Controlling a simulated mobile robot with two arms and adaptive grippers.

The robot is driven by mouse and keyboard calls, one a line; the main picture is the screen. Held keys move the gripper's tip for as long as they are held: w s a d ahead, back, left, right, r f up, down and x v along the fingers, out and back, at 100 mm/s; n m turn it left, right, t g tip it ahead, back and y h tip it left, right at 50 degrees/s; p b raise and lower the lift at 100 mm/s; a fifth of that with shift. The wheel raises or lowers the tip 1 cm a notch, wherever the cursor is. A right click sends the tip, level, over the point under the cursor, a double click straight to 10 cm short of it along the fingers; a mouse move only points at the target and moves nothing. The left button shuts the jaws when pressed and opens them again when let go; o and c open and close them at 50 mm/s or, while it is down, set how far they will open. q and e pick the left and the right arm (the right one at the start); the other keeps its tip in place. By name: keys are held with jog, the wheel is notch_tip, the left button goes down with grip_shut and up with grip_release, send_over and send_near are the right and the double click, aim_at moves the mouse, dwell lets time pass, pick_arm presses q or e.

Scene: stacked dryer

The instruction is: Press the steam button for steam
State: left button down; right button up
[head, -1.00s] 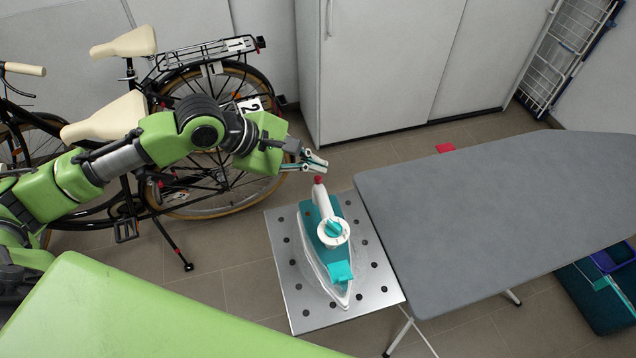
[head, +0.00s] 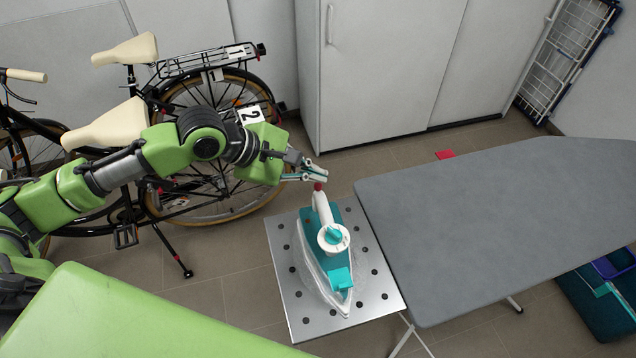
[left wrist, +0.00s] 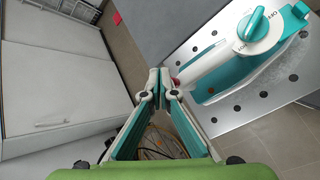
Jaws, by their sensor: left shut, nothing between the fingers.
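A white and teal iron (head: 328,245) stands on the perforated metal rest (head: 290,290) at the end of the ironing board. It has a round teal dial (head: 333,235) and a red button (head: 318,186) at the far end of its handle. My left gripper (head: 322,176) is shut and empty, with its fingertips just above or at the red button; I cannot tell whether they touch. In the left wrist view, the shut fingertips (left wrist: 160,76) partly hide the red button (left wrist: 176,82), and the iron (left wrist: 240,60) lies to the upper right. My right gripper is not in view.
The grey ironing board (head: 500,220) extends to the right of the metal rest. Bicycles (head: 190,150) stand behind my left arm. A white cabinet (head: 380,70) is at the back. A red item (head: 445,155) lies on the floor behind the board.

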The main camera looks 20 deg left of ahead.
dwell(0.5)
pick_arm(q)
jog(key=shift+f+p, duration=0.35)
jog(key=shift+p, duration=0.15)
jog(key=shift+f, duration=0.6)
dwell(0.6)
jog(key=shift+r, duration=0.1)
jog(key=shift+r+p, duration=0.85)
jog(key=shift+p, duration=0.7)
